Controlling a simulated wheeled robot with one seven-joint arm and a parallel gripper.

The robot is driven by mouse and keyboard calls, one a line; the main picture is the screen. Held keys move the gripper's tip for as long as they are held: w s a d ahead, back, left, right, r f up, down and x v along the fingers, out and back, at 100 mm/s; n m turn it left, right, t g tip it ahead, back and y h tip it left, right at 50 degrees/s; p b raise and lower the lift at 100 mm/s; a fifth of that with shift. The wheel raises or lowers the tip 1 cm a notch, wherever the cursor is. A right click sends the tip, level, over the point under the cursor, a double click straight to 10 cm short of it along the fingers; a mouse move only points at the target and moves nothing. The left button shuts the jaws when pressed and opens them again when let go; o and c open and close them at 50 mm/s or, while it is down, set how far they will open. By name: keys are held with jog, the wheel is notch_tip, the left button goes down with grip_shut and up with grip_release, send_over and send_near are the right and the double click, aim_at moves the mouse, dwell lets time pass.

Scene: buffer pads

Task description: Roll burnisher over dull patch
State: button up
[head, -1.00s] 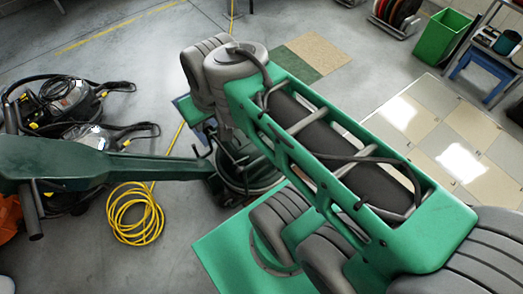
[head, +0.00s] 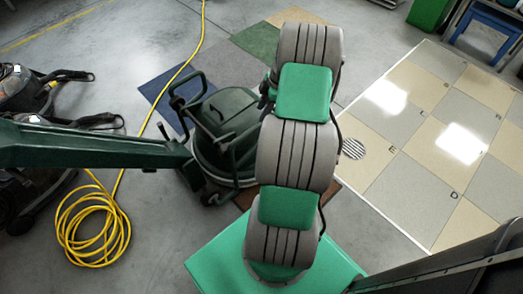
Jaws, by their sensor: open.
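The burnisher (head: 225,125) is a dark green machine with a round head and tubular frame, left of my arm in the middle of the head view. Its long green handle (head: 85,142) runs out to the left edge. My arm partly hides the machine's right side. The tiled floor panel (head: 395,165) lies at the right, with lettered beige and grey tiles and two bright glare spots. I cannot tell which part is the dull patch. My gripper does not show clearly; my green and grey arm hides the space behind it.
A coiled yellow cable (head: 92,232) lies at the left, its line running up past the burnisher. Other floor machines (head: 22,90) stand at the left edge. A green bin (head: 430,12) and a blue stool (head: 490,30) stand at the top right. Grey floor is clear at the top left.

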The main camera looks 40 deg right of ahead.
jog(key=shift+y, duration=0.3)
jog(key=f+b, duration=0.1)
jog(key=f, duration=0.3)
jog(key=f+b, duration=0.1)
jog(key=f, duration=0.4)
jog(key=f+b, duration=0.1)
jog(key=f, duration=0.3)
jog(key=shift+w+a+f, duration=0.15)
jog(key=shift+a, duration=0.2)
jog(key=shift+c, duration=0.3)
jog(key=shift+t, duration=0.3)
grip_shut()
jog(key=shift+w+d, duration=0.1)
jog(key=shift+w, duration=0.05)
